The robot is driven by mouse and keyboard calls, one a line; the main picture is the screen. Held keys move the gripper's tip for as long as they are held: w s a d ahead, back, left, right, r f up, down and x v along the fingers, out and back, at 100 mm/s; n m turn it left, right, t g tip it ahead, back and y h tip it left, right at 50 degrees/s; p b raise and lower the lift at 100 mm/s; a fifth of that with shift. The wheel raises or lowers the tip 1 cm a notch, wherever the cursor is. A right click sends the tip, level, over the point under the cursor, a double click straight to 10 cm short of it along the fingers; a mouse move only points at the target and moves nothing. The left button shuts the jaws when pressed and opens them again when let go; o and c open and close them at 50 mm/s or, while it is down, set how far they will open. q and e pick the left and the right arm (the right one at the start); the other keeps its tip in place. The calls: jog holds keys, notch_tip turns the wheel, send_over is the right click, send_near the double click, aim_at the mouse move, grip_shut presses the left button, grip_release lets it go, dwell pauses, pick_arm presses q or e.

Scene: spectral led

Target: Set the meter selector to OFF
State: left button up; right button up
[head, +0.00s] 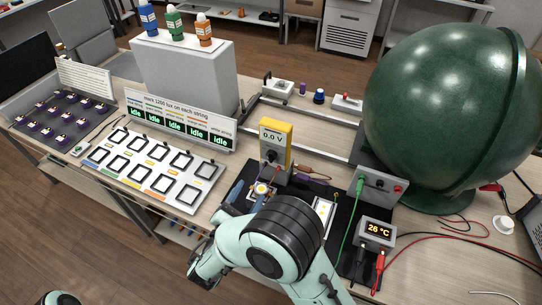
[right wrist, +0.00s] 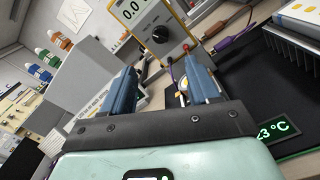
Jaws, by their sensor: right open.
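The yellow-cased meter (head: 276,138) stands upright beyond my right gripper in the head view, its screen reading 0.0 V. Its dark round selector (head: 270,156) sits on the grey face below the screen; I cannot read which mark it points to. In the right wrist view, the meter (right wrist: 175,14) is at the top, and its selector knob (right wrist: 160,34) lies ahead of the gap between the fingers. My right gripper (right wrist: 161,85) is open and empty, with two blue fingers apart from the knob. In the head view my arm partly hides it. My left gripper is out of view.
Leads with probes (head: 312,178) run from the meter's foot. A white panel of square frames (head: 150,165) lies left; a grey block (head: 185,75) stands behind.

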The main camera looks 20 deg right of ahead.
aim_at(269, 160)
jog(key=p+x, duration=0.1)
jog(key=x, duration=1.1)
jog(key=shift+w+d+p, duration=0.25)
jog(key=shift+d+p, duration=0.1)
jog(key=c, duration=1)
